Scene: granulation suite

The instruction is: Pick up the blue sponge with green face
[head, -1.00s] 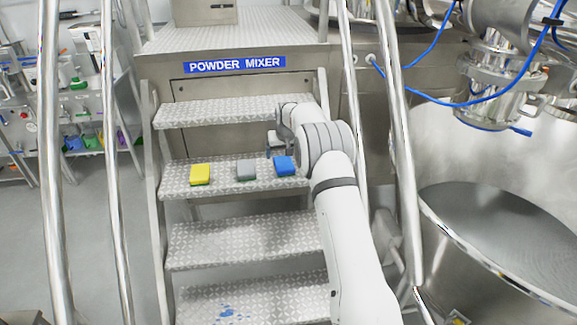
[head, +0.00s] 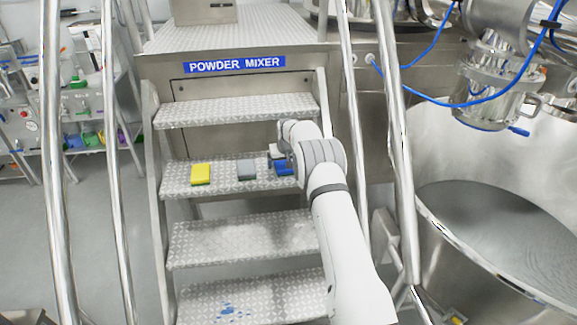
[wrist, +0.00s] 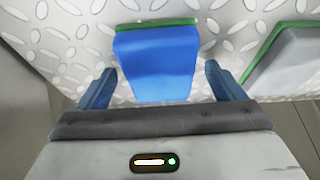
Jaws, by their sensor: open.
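The blue sponge with a green face (head: 284,168) lies on a metal stair tread, at the right of a row of three sponges. My gripper (head: 276,155) is over it and partly hides it in the head view. In the wrist view the sponge (wrist: 157,62) shows its blue top, with a green edge along the far side. My gripper (wrist: 158,88) is open, with one blue finger at each side of the sponge's near end. I see gaps between the fingers and the sponge; the finger heights relative to it are hard to tell.
A grey sponge with a green edge (head: 246,169) lies left of the blue one, and a yellow sponge (head: 201,174) lies further left. The stair tread (head: 222,183) has free room between them. Metal handrails (head: 402,150) flank the stairs. A blue patch (head: 232,312) marks the lowest step.

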